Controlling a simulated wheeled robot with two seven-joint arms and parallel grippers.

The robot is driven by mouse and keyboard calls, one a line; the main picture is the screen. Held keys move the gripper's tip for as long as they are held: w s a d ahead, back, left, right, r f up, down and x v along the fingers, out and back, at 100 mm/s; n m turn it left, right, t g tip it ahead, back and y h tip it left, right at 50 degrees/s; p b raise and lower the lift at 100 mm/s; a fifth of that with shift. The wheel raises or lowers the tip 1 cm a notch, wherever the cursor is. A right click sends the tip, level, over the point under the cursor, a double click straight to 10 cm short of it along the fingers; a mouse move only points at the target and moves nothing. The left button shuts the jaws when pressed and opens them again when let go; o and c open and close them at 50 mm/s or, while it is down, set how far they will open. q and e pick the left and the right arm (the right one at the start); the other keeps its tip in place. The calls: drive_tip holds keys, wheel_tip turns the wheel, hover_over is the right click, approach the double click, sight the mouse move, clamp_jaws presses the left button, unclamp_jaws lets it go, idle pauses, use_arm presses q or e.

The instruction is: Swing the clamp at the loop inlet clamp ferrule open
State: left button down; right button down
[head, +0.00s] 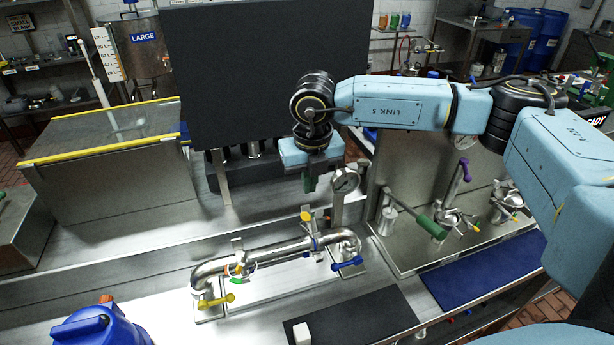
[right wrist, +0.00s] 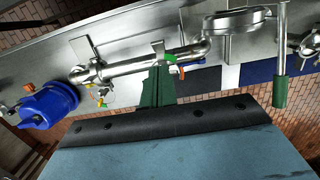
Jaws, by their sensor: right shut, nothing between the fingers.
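A shiny steel pipe loop (head: 275,254) lies on the bench, with a clamp (head: 240,266) with orange and green parts near its left end. A second clamp joint (head: 314,242) with a blue part is near its right end. No label shows which is the loop inlet ferrule. My right gripper (head: 309,183) points down above and behind the right end, beside the gauge. Its green fingers (right wrist: 155,87) are shut and empty, apart from the clamps in the head view. In the right wrist view they overlap the pipe (right wrist: 140,66). My left gripper is not in view.
A round gauge (head: 345,180) stands close to the right gripper. Yellow (head: 216,300) and blue (head: 347,264) handles stick out at the pipe ends. A black panel (head: 265,75) rises behind. A blue jug (head: 100,328) stands front left, and a dark mat (head: 355,315) lies in front.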

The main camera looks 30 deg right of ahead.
sight(309, 220)
drive_tip(key=f, duration=0.6)
drive_tip(key=shift+w+d+f+p, duration=0.1)
drive_tip(key=shift+w+f+p, duration=0.2)
drive_tip(key=shift+w+p, duration=0.1)
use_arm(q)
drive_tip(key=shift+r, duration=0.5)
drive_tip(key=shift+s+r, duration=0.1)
use_arm(e)
drive_tip(key=shift+d, duration=0.1)
